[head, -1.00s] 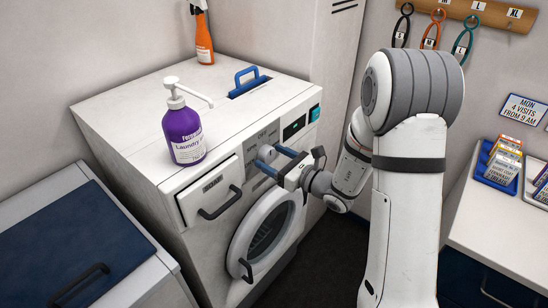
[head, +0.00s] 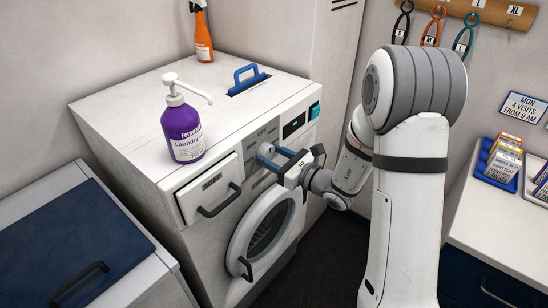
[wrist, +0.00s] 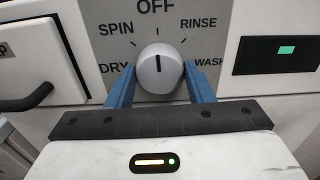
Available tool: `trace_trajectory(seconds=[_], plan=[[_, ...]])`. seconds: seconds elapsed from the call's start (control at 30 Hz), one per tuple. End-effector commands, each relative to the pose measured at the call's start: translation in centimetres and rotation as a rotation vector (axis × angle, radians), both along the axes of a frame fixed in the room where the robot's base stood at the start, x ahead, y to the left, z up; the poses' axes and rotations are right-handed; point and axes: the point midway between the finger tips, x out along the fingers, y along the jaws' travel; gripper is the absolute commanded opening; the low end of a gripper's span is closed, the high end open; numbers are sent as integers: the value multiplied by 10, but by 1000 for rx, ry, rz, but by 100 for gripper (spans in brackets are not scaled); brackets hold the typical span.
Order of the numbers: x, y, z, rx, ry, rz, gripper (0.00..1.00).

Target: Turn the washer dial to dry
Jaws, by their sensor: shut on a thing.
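The washer dial (wrist: 160,68) is a round grey knob on the washer's grey control panel. Its dark pointer line stands upright, toward the OFF label at the top. DRY (wrist: 114,68) is printed at lower left, SPIN at upper left, RINSE at upper right and WASH at lower right. My gripper (wrist: 160,84) has its blue fingers on either side of the dial and is shut on it. In the head view my gripper (head: 272,156) reaches the front of the white washer (head: 110,128) from the right; its fingers mostly hide the dial there.
A purple laundry bottle (head: 183,133) stands on the washer top, with an orange spray bottle (head: 203,40) behind it. The soap drawer (head: 210,190) is left of the dial, and the round door (head: 262,236) is below. A counter with a blue tray (head: 497,172) stands at right.

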Motion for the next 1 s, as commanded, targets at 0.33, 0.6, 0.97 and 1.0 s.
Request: trace_trajectory(seconds=[0.33,0.6,0.97,1.0], plan=[[0,0,-8,-125,-166,1,25],[0,1,-10,-281,-368,0,25],[-1,1,-11,-492,-638,1,25],[-1,1,-11,-515,-667,0,25]])
